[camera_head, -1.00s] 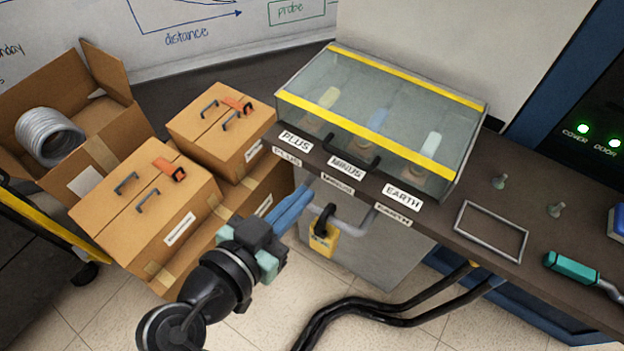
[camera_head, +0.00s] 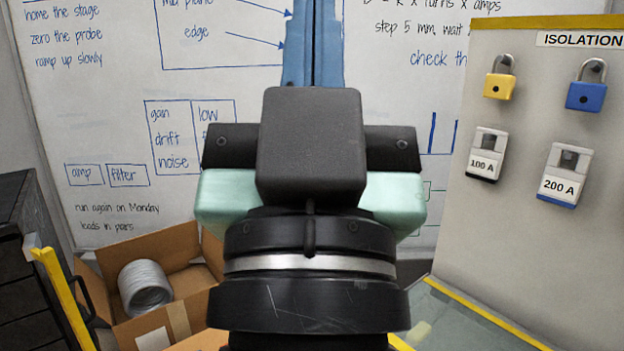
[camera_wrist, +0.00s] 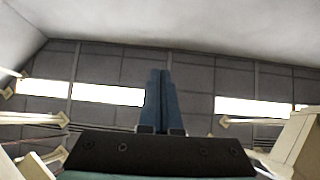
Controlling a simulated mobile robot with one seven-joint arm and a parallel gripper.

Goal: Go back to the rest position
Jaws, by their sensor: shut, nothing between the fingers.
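My gripper (camera_head: 314,40) stands upright in the middle of the head view, its blue fingers pointing up in front of the whiteboard. The fingers are together with nothing between them. In the wrist view the two blue fingers (camera_wrist: 160,100) also lie side by side, with the ceiling behind them. The black wrist and pale green sides of the gripper hide the middle of the head view. The gripper touches nothing that I can see.
A whiteboard (camera_head: 110,110) with writing fills the back. An open cardboard box (camera_head: 190,255) with a grey coil (camera_head: 145,287) stands low left, beside a dark cabinet (camera_head: 20,230). At right a panel (camera_head: 530,220) marked ISOLATION carries padlocks (camera_head: 586,90) and fuse holders. Ceiling lights (camera_wrist: 108,94) show overhead.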

